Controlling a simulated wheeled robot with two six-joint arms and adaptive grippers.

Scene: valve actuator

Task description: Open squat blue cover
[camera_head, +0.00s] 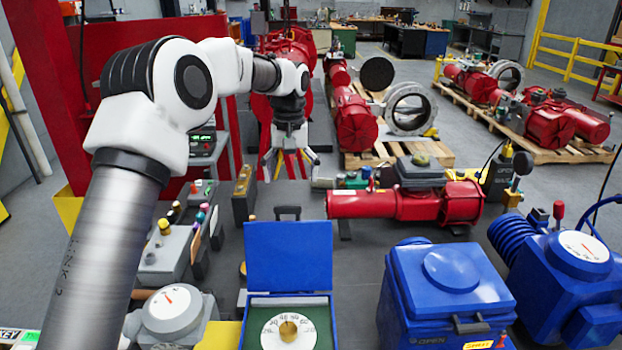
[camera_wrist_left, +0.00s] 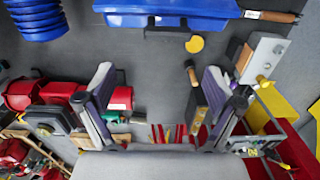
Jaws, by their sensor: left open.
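The squat blue cover (camera_head: 448,270) tops a blue box at the lower right of the head view. It is closed, with a raised round top, a dark front latch and an "OPEN" label below. My left gripper (camera_head: 290,163) is open and empty, pointing down, well behind and left of the cover and apart from it. Its two spread fingers show in the left wrist view (camera_wrist_left: 160,95), with nothing between them. A blue body (camera_wrist_left: 170,12) is cut off at the top of that view; I cannot tell which one it is. My right gripper is not seen.
An open blue case (camera_head: 290,252) with a dial stands left of the cover. A blue ribbed actuator (camera_head: 570,270) is close on its right. A red valve actuator (camera_head: 405,205) lies behind. A grey gauge unit (camera_head: 172,312) is at lower left. Grey tabletop shows between them.

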